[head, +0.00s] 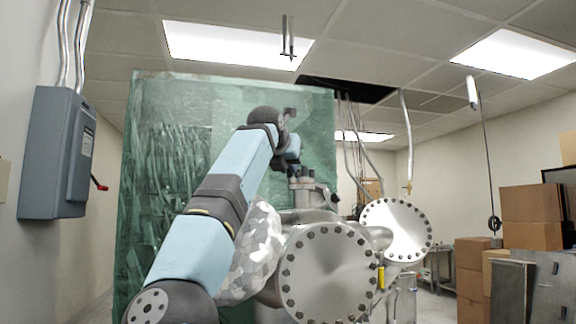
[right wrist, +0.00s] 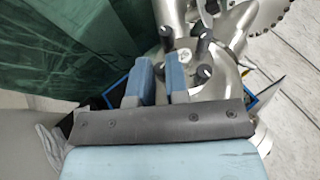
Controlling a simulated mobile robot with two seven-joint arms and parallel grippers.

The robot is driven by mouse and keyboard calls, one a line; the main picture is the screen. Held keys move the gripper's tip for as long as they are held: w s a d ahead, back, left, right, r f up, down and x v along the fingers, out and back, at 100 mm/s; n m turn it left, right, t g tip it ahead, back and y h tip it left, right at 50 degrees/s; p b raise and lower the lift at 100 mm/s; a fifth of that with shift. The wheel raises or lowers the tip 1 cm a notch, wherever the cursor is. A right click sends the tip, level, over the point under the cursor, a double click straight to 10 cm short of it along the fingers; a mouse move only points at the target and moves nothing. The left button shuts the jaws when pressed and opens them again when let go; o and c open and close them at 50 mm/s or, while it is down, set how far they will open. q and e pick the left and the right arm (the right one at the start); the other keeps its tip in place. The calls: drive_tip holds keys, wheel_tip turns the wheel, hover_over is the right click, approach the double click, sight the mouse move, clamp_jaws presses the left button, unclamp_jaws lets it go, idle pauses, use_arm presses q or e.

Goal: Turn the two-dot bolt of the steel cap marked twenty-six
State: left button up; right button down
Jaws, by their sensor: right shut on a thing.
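A small steel cap (head: 312,186) with upright dark bolts stands on the steel chamber in the head view. In the right wrist view the cap (right wrist: 184,56) shows bright steel with several dark bolt heads around it. No number or dots are readable. My right gripper (head: 293,165) reaches down over the cap's left side. In the right wrist view its blue fingers (right wrist: 159,82) are close together around something between them at the near side of the cap, likely a bolt, mostly hidden by the fingers. My left gripper is not in view.
Two large bolted flanges (head: 327,274) and (head: 396,229) face me below and right of the cap. Crumpled foil (head: 256,250) wraps the chamber on the left. A green plastic sheet (head: 165,190) hangs behind. Cables hang from the ceiling. Cardboard boxes (head: 531,203) stand at right.

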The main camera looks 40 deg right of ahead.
drive_tip(key=m+g+p, duration=0.1)
drive_tip(key=p, duration=0.2)
drive_tip(key=shift+w+m+g+h, duration=0.1)
drive_tip(key=shift+m+g+h, duration=0.2)
drive_tip(key=shift+h, duration=0.1)
drive_tip(key=c, duration=1.1)
unclamp_jaws()
drive_tip(key=shift+a, duration=0.15)
drive_tip(key=v, duration=1.3)
drive_tip(key=shift+a+r, duration=0.15)
drive_tip(key=shift+a, duration=0.2)
